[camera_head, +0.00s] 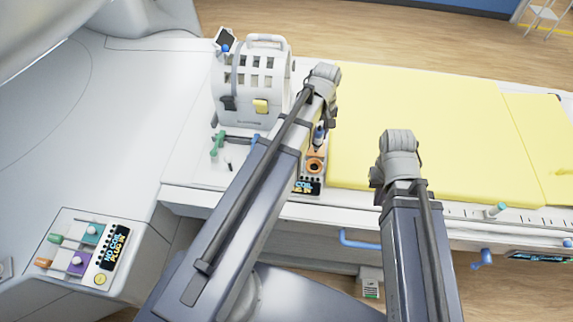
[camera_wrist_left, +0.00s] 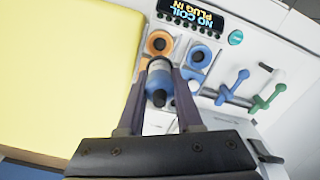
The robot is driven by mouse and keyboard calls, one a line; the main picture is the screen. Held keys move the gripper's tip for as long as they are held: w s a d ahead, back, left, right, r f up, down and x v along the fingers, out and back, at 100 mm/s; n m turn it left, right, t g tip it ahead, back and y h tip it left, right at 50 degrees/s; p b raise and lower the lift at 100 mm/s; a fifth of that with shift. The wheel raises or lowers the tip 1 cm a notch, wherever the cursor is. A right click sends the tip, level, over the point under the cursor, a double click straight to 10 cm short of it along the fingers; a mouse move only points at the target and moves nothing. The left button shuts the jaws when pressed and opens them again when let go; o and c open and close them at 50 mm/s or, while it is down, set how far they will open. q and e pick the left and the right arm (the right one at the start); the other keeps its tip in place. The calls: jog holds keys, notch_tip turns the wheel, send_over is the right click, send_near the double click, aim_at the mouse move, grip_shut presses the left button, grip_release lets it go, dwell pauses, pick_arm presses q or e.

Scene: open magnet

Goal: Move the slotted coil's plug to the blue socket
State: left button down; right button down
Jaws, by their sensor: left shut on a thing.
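The slotted coil (camera_head: 262,68) is a white box with rows of slots, upright at the table's head end. My left gripper (camera_wrist_left: 162,76) is shut on a plug (camera_wrist_left: 158,90) with a blue and grey body, seen end-on in the left wrist view. The plug also shows beside my left arm in the head view (camera_head: 319,136), above the socket panel. The blue socket (camera_wrist_left: 200,55) lies right of the plug in the wrist view, apart from it. The orange socket (camera_wrist_left: 158,42) lies just beyond the plug; whether they touch is unclear. My right gripper does not show.
A display (camera_wrist_left: 190,14) reading "NO COIL PLUG IN" borders the sockets. Blue (camera_wrist_left: 232,87) and green (camera_wrist_left: 267,91) T-shaped handles stand nearby. A yellow mattress (camera_head: 430,130) fills the table on the right. Another panel (camera_head: 88,250) with coloured connectors is at lower left.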

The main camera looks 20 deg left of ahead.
pick_arm(q)
jog(key=s+a, duration=0.2)
jog(key=a, duration=0.7)
jog(key=shift+s+a, duration=0.3)
jog(key=shift+s, duration=0.1)
notch_tip(320, 180, down, 10)
jog(key=b, duration=1)
jog(key=shift+f+b, duration=1.75)
dwell(0.5)
jog(key=c, duration=0.5)
grip_release()
